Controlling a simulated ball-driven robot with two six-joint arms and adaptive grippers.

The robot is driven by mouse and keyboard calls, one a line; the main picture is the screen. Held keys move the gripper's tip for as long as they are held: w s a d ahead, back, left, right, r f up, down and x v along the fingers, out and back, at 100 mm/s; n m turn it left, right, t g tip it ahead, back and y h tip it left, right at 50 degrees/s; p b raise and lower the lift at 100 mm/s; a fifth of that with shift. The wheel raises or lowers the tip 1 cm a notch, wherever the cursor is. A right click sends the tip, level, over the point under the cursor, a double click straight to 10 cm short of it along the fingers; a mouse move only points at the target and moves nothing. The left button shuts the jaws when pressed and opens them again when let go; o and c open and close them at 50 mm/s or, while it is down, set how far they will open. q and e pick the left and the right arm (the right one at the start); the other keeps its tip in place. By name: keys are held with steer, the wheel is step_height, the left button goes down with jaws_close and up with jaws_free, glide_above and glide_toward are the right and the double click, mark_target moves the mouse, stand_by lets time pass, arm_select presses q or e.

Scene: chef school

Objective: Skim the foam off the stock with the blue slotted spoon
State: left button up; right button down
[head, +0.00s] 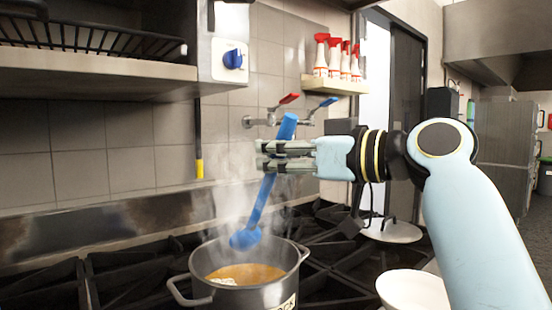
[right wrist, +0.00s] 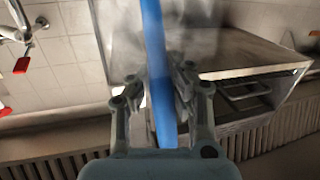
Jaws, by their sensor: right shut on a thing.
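My right gripper (head: 268,156) comes in from the right and is shut on the handle of the blue slotted spoon (head: 262,195). The spoon hangs tilted, its handle end up and its bowl over the back part of the pot's opening, seemingly above the liquid. The spoon's blue handle also shows between the fingers in the right wrist view (right wrist: 157,70). The grey stock pot (head: 262,299) stands on the stove. It holds brown stock (head: 256,273) with a pale patch of foam (head: 222,281) at the left. Steam rises around the spoon. My left gripper is not in view.
Black stove grates (head: 130,275) surround the pot. A white bowl (head: 413,290) stands to the right of it, and a round pale lid or plate (head: 393,231) lies behind. Red-topped spray bottles (head: 335,60) stand on a wall shelf (head: 335,86). Taps (head: 285,115) stick out from the tiled wall.

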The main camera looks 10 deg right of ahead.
step_height(320, 180, up, 7)
steer(key=p, duration=0.5)
steer(key=shift+r, duration=0.1)
stand_by(0.7)
